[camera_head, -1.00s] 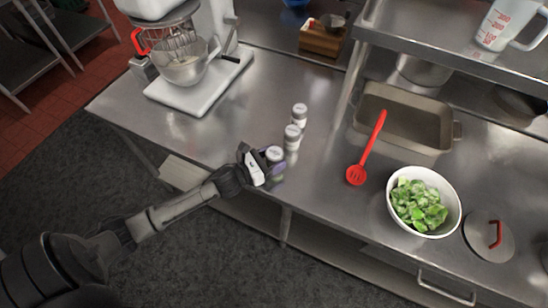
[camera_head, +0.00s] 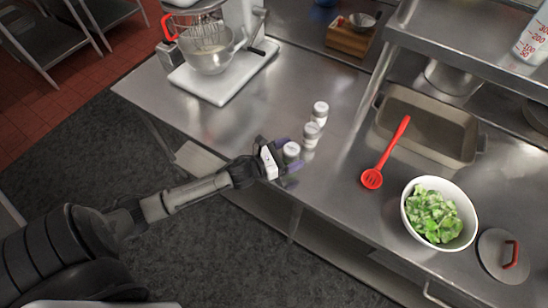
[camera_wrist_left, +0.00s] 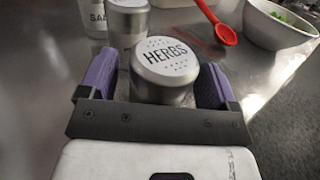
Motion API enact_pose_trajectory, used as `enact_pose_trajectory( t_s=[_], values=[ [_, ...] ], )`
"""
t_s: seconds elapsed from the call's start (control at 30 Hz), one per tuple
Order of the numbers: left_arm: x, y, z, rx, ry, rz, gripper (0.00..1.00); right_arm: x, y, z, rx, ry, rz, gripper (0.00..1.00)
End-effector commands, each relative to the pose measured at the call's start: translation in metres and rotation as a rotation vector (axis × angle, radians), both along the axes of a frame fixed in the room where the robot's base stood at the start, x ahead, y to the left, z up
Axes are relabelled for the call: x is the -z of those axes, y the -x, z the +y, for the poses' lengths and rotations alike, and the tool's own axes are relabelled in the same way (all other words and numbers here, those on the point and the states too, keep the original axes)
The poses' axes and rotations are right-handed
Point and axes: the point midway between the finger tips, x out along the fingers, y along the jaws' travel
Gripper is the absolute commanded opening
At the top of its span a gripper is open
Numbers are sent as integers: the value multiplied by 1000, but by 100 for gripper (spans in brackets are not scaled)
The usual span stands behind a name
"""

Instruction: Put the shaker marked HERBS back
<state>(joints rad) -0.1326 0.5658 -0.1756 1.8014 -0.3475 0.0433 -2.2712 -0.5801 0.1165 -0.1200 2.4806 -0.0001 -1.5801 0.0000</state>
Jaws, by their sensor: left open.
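The shaker marked HERBS (camera_wrist_left: 165,68) stands upright between the two purple fingers of my left gripper (camera_wrist_left: 156,82) in the left wrist view. The fingers are open, with a gap showing on each side of it. In the head view the HERBS shaker (camera_head: 291,151) stands near the front edge of the steel counter, with my left gripper (camera_head: 284,161) around it. Two other shakers stand in a row behind it: a middle one (camera_head: 311,134) and a far one (camera_head: 320,112). The far one's label is partly readable in the left wrist view (camera_wrist_left: 96,16). My right gripper is not in view.
A red slotted spoon (camera_head: 386,152), a white bowl of greens (camera_head: 438,214), a lid (camera_head: 503,256) and a roasting pan (camera_head: 428,124) lie to the right. A stand mixer (camera_head: 212,60) stands at the back left. The counter left of the shakers is clear.

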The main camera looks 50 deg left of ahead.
Motion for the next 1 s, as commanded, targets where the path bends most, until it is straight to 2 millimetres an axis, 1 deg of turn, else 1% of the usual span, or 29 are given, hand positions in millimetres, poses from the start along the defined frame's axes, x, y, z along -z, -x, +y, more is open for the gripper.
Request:
enact_pose_trajectory(
  t_s=[0.1,0.4,0.6,0.8,1.0],
  values=[
    [3,17,5,-1,1,4,84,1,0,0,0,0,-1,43],
    [3,67,20,-1,1,4,84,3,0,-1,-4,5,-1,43],
    [2,93,28,-1,1,3,84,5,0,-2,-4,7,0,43],
    [2,107,34,-1,1,3,84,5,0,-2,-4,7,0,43],
    [1,112,35,0,1,1,84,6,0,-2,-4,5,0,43]
  ],
)
